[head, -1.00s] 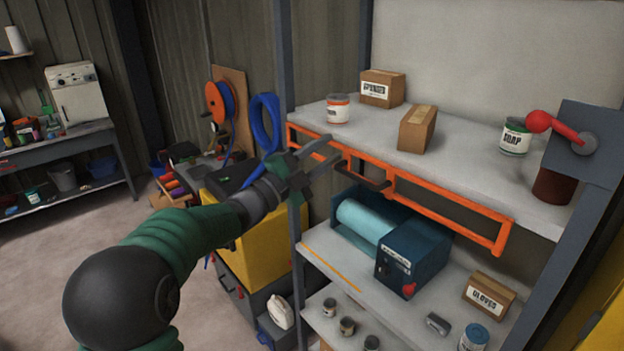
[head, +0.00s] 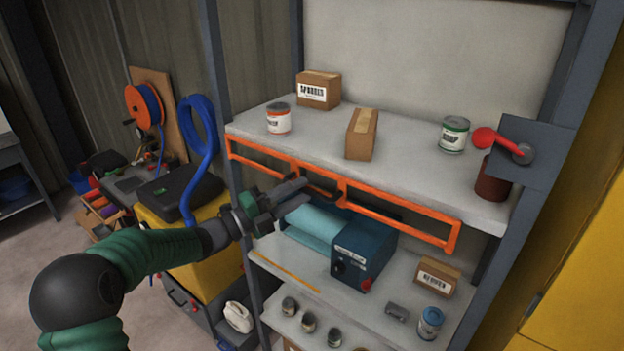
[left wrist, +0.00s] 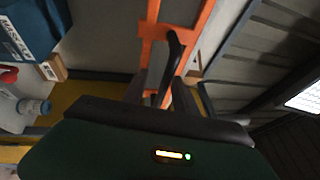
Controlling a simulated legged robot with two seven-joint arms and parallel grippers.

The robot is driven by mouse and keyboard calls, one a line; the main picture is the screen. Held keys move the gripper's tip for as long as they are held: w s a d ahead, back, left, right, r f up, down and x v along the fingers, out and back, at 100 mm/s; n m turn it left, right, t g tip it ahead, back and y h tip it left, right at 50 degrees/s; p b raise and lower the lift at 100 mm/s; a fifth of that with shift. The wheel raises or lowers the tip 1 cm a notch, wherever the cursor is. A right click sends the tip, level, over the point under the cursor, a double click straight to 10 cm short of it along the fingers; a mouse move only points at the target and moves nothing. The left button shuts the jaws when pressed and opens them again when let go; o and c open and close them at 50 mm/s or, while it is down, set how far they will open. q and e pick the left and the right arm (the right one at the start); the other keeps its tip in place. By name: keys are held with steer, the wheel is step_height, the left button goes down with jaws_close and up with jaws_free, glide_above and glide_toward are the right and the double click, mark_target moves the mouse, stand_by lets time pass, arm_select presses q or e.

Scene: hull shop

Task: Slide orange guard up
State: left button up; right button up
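The orange guard (head: 400,217) is a long open frame along the front of the upper shelf, just below its edge. Its dark handle (head: 328,192) sits near the middle, and it also shows in the left wrist view (left wrist: 174,58). My left gripper (head: 303,196) is in front of the guard, just left of the handle in the head view. In the left wrist view its two dark fingers (left wrist: 160,92) stand apart, with the handle's near end in line with the gap. I cannot tell whether they touch it. My right gripper is not in view.
Cans and boxes stand on the upper shelf (head: 400,160). A blue machine (head: 362,258) with a light-blue roll sits on the shelf below, close under the gripper. A red lever (head: 495,140) is at the right post. A blue hose (head: 200,140) hangs at left.

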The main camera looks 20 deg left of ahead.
mark_target(316, 196)
arm_select(q)
steer(key=shift+a+r, duration=0.15)
steer(key=shift+a, duration=0.95)
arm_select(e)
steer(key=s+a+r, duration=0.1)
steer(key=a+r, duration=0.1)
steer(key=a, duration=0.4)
arm_select(q)
steer(key=d, duration=0.5)
steer(key=d+r, duration=0.1)
steer(key=d, duration=0.2)
steer(key=shift+w+d, duration=0.1)
steer(key=shift+d, duration=0.1)
steer(key=c, duration=0.5)
steer(key=shift+m, duration=0.3)
jaws_close()
steer(key=a, duration=0.4)
steer(key=shift+w+f, duration=0.2)
steer(key=shift+f, duration=0.15)
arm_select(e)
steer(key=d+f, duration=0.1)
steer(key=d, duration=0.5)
arm_select(q)
steer(key=shift+d, duration=0.1)
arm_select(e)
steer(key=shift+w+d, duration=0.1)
arm_select(q)
steer(key=shift+s+d+f, duration=0.1)
steer(key=shift+f, duration=0.05)
